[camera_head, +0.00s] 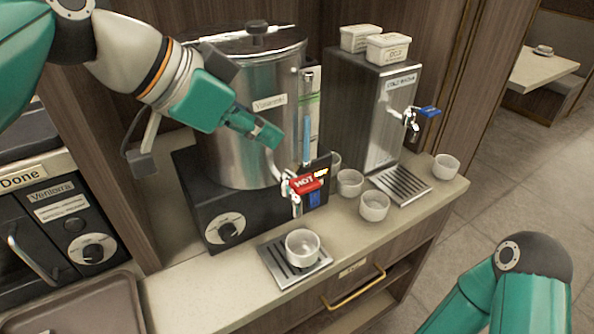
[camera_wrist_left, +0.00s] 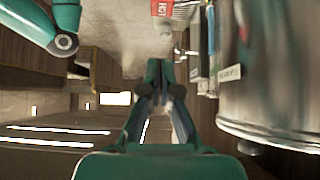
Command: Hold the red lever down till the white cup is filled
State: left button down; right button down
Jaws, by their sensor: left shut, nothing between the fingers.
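The red lever (camera_head: 305,185), marked HOT, sits on the tap of the tall steel urn (camera_head: 245,110); it also shows at the top of the left wrist view (camera_wrist_left: 162,8). A white cup (camera_head: 302,247) stands upright on the drip tray (camera_head: 278,272) below the tap. No stream is visible between spout and cup, and I cannot tell how much is in it. My left gripper (camera_head: 272,137) is shut and empty, above and left of the lever, apart from it. Its closed fingers show in the left wrist view (camera_wrist_left: 160,68). My right gripper is out of view.
A second dispenser (camera_head: 370,110) with a blue lever (camera_head: 429,112) stands to the right, with its own drip tray (camera_head: 400,187). Several other white cups, one here (camera_head: 374,206), stand on the counter. A brown tray (camera_head: 90,310) lies at lower left.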

pick_arm(q)
send_over(311, 180)
jog(key=s+a, duration=0.1)
jog(key=a, duration=0.1)
notch_tip(311, 180, down, 5)
jog(key=shift+s+f, duration=0.1)
jog(key=shift+s, duration=0.05)
notch_tip(311, 180, down, 2)
jog(key=shift+a+f, duration=0.1)
jog(key=shift+f, duration=0.75)
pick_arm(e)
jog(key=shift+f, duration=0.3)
